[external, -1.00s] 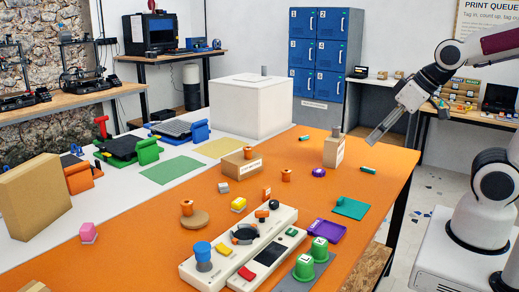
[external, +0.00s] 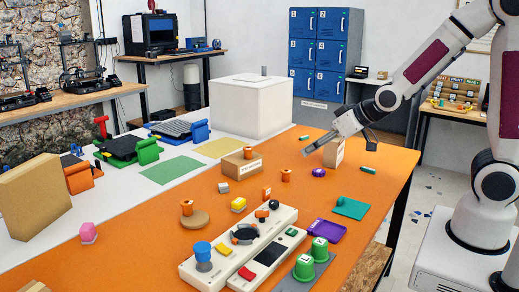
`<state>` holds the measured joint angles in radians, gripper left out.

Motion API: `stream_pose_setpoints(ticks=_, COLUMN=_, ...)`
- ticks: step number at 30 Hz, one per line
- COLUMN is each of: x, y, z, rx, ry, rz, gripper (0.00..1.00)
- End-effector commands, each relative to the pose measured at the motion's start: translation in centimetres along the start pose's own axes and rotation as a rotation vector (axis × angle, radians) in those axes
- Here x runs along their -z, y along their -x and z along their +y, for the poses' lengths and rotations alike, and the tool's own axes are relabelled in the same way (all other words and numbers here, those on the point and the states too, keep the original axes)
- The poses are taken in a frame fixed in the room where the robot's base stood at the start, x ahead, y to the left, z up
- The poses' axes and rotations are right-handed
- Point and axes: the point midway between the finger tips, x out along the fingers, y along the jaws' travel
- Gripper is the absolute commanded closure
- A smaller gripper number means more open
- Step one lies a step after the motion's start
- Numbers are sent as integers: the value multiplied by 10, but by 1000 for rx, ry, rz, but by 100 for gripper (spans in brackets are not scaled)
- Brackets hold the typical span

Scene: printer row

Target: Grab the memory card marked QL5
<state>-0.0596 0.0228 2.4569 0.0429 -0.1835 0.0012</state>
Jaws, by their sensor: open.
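My gripper (external: 339,150) is open, above the far right part of the orange table. One finger reaches left and the other hangs to the right, with the small cardboard box (external: 334,155) below and between them. Nothing shows held between the fingers. No QL5 marking is readable in this view, so I cannot tell which thing is the memory card. Small teal pieces lie on the table, one (external: 367,170) right of the box and one (external: 304,138) left of it; their labels are too small to read.
A large white box (external: 250,108) stands at the back.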

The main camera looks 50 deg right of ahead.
Motion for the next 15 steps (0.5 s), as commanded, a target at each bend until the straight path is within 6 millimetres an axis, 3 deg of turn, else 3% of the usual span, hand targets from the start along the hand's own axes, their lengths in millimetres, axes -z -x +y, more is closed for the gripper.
stream_pose_setpoints(ticks=15, x=-8, y=-83, z=-6, rx=0, ry=5, rz=127, gripper=57)
